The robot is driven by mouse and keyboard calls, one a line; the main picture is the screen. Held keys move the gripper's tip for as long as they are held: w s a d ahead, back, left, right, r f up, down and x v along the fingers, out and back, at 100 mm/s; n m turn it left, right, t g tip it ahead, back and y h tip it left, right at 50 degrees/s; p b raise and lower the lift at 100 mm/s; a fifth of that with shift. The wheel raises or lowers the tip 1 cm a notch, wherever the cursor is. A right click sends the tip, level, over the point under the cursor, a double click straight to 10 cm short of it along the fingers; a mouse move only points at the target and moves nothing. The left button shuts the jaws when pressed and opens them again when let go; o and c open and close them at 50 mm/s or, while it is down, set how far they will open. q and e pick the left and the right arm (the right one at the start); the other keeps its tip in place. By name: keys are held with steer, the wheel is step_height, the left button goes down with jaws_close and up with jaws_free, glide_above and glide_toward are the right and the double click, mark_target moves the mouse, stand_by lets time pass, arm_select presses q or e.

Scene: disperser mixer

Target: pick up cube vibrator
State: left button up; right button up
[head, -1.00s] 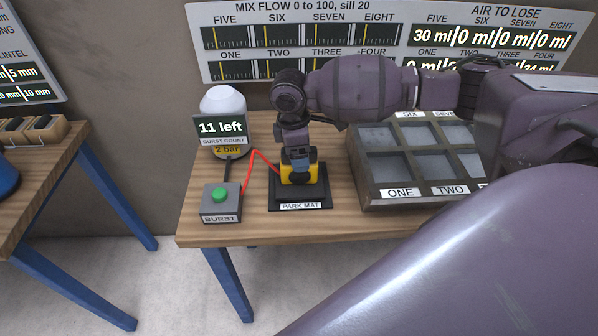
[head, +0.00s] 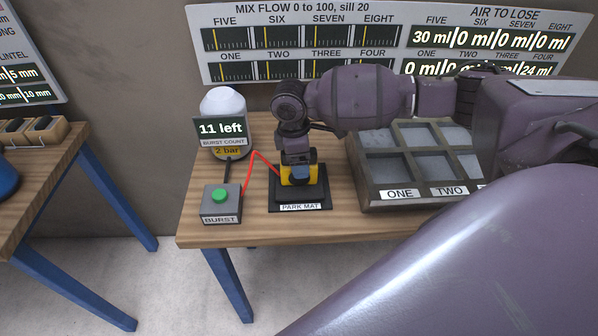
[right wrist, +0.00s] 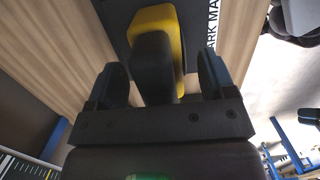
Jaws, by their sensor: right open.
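The cube vibrator (head: 286,179) is a yellow block standing on the black park mat (head: 317,200), with a red hose (head: 247,172) running to it from the left. My right gripper (head: 299,172) is directly above it, pointing down, and hides much of its top. In the right wrist view the vibrator shows as a yellow body (right wrist: 174,24) with a dark upright grip (right wrist: 154,62). The two fingers of my right gripper (right wrist: 162,78) are open, one on each side of that grip, with gaps visible. My left gripper is not in view.
Left of the mat stand a grey burst box (head: 221,204) with a green button and a white-topped bottle (head: 222,102) behind a "11 left" sign (head: 220,130). Right of it is a compartment tray (head: 374,196), close to my arm. The table's front edge is near.

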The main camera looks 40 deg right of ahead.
steer(key=shift+f, duration=0.1)
stand_by(0.5)
jaws_close()
stand_by(0.3)
